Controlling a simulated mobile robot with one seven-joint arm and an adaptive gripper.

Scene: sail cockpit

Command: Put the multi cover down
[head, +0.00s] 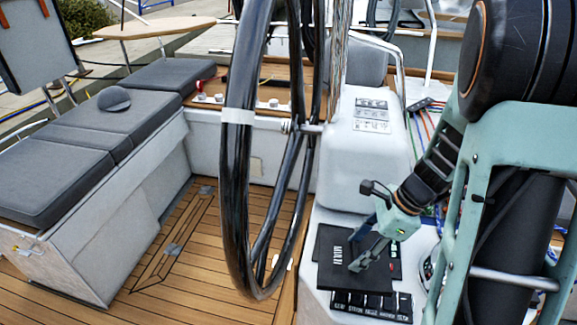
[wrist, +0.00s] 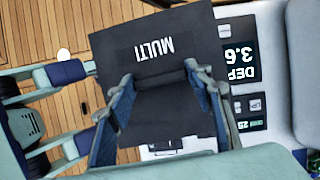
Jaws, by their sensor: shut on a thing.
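The multi cover (head: 334,252) is a dark, flat, squarish cover with white "MULTI" lettering. In the wrist view the cover (wrist: 150,38) spans the jaws, its lettering upside down. My gripper (head: 363,247) is shut on it; in the wrist view the fingers (wrist: 160,82) hold it from both sides. It hangs over the left part of the pedestal display (wrist: 238,52) and hides much of it. In the wrist view the display's right part shows lit depth digits. I cannot tell how much gap lies between cover and pedestal.
A black steering wheel (head: 235,180) stands just left of the pedestal. A row of labelled switches (head: 372,305) lies below the cover. A white pod (head: 362,150) rises behind. A grey cushioned bench (head: 60,150) is at left, with open teak floor (head: 190,270) between.

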